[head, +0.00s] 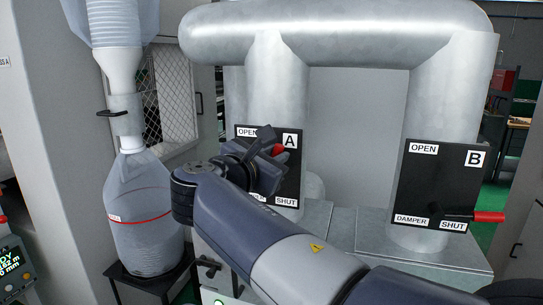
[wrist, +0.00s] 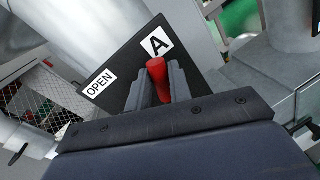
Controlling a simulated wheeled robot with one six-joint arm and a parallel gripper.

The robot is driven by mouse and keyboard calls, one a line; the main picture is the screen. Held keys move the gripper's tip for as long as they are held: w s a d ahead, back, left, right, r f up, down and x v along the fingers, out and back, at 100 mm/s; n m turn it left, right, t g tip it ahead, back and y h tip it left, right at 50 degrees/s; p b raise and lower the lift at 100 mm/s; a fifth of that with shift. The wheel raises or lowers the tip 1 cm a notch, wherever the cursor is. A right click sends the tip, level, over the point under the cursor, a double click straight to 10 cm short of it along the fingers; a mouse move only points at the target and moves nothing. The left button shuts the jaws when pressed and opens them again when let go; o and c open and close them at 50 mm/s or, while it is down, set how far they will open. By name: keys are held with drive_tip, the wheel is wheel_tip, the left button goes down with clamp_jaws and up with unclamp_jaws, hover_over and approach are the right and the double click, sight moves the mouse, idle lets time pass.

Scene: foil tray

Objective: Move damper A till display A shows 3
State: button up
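Damper A has a black plate (head: 290,185) marked OPEN at the top and SHUT at the lower right, on the left duct. Its red handle (head: 278,150) shows beside my gripper (head: 268,145) and points to the upper right. My arm hides the plate's middle. In the wrist view the red handle (wrist: 157,78) stands between the two grey fingers of my gripper (wrist: 160,85), which are close together and look shut on it. The plate A (wrist: 125,72) is behind them. I cannot make out display A in either view.
Damper B's plate (head: 435,180) is on the right duct, its red handle (head: 488,217) pointing right near SHUT. A clear bag-like collector (head: 145,225) stands at left. A lit panel (head: 12,265) is partly cut off at the left edge. Grey boxes stand below the ducts.

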drive_tip(key=o, duration=0.4)
drive_tip(key=shift+s, duration=0.1)
drive_tip(key=b+v, duration=0.2)
drive_tip(key=v, duration=0.8)
drive_tip(key=shift+s+a, duration=0.2)
drive_tip(key=shift+s, duration=0.05)
drive_tip(key=shift+w+d, duration=0.1)
drive_tip(key=p+x, duration=0.2)
drive_tip(key=x, duration=0.8)
drive_tip(key=shift+w+d, duration=0.2)
drive_tip(key=shift+w, duration=0.15)
drive_tip(key=shift+a+r, duration=0.1)
drive_tip(key=shift+a, duration=0.2)
drive_tip(key=shift+s, duration=0.1)
